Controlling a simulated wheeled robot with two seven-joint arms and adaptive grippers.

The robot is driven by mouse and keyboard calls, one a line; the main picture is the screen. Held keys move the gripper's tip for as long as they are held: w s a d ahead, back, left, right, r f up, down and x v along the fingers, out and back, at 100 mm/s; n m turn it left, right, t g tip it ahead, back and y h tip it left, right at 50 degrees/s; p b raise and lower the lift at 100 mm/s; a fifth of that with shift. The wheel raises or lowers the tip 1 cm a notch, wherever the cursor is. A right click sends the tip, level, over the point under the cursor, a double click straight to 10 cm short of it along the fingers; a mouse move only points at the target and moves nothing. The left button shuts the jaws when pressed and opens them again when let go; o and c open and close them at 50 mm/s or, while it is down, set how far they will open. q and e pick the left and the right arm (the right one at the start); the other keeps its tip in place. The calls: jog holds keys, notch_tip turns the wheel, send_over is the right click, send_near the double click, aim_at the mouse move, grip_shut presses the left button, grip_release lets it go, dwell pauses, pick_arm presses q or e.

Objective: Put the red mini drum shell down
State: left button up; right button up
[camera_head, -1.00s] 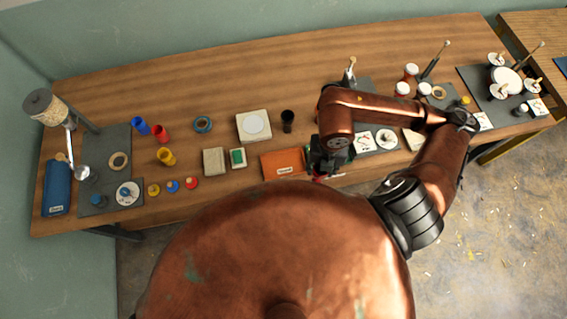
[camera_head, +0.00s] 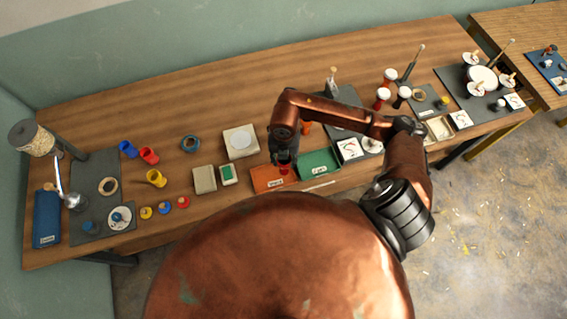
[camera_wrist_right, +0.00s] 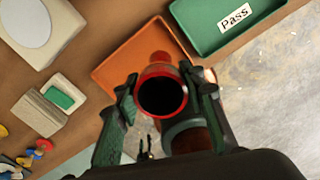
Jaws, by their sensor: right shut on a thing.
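The red mini drum shell (camera_wrist_right: 181,111) is held rim up between the fingers of my right gripper (camera_wrist_right: 165,98). Its red rim circles a dark hollow, and a red part shows beyond the rim in the wrist view. In the head view the shell (camera_head: 284,170) shows as a small red spot under my right gripper (camera_head: 284,164). It is over the right part of the orange tray (camera_head: 262,181), which also shows in the wrist view (camera_wrist_right: 115,72). Whether the shell touches the tray is unclear. My left gripper is out of view.
A green tray (camera_head: 318,158) labelled "Pass" lies just right of the orange one. A beige block (camera_head: 204,180) and a green-topped pad (camera_head: 228,175) stand to the left. A white-topped square block (camera_head: 241,142) is behind. The orange tray's left part looks clear.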

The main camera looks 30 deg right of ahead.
jog(key=shift+w+f, duration=0.25)
jog(key=shift+f, duration=0.1)
jog(key=shift+f+p, duration=0.3)
jog(key=shift+f, duration=1.1)
jog(key=shift+f, duration=0.2)
jog(key=o, duration=1.3)
jog(key=shift+r, duration=0.1)
notch_tip(320, 180, up, 12)
jog(key=shift+r+b, duration=0.15)
jog(key=shift+b, duration=0.3)
